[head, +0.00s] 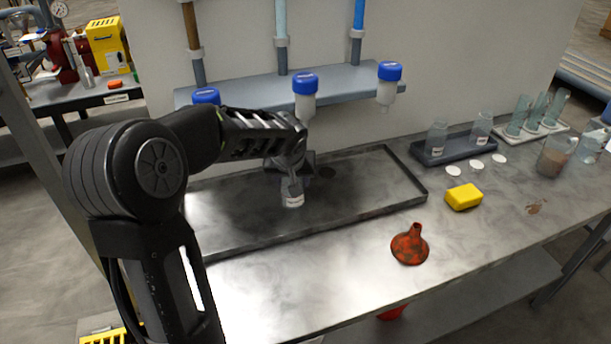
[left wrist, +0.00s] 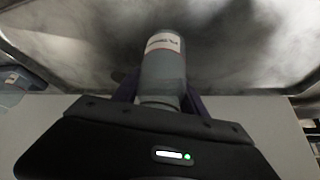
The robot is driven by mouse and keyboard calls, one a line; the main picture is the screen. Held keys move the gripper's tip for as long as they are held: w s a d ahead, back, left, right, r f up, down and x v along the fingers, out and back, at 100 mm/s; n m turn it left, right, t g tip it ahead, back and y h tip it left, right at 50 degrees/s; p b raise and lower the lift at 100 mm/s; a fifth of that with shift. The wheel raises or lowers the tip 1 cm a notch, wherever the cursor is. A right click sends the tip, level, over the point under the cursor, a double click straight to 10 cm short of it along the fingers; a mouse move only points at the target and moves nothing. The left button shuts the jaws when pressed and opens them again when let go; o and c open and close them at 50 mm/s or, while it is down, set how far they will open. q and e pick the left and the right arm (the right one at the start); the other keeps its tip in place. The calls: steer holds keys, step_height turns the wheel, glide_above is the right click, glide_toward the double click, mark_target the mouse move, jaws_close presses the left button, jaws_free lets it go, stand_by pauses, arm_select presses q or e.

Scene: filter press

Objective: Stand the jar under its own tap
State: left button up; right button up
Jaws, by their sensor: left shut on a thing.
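My left gripper (head: 287,173) is shut on a small clear jar (head: 292,190) with a white label. It holds the jar roughly upright over the dark rimmed tray (head: 405,178); I cannot tell whether the base touches it. In the left wrist view the jar (left wrist: 162,68) sits between my fingers, its label too small to read. Three blue-capped taps hang along the wall shelf: the left tap (head: 206,96), partly behind my arm, the middle tap (head: 305,85) and the right tap (head: 388,73). The jar is below and slightly left of the middle tap. My right gripper is out of view.
Brown (head: 191,28), pale blue (head: 281,20) and blue (head: 358,18) pipes run above the taps. Two labelled jars stand in a dark holder (head: 458,150) at right. A yellow block (head: 463,197) and a red funnel (head: 409,245) lie on the bench. The tray's right part is clear.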

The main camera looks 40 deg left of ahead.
arm_select(q)
steer(key=w, duration=0.1)
steer(key=w+d, duration=0.1)
steer(key=w+p, duration=0.1)
steer(key=w, duration=0.1)
steer(key=shift+d, duration=0.25)
steer(key=shift+s+a+f, duration=0.1)
steer(key=shift+f, duration=0.65)
steer(key=shift+f, duration=0.2)
steer(key=o, duration=1.4)
steer(key=shift+c, duration=0.2)
steer(key=shift+r, duration=0.15)
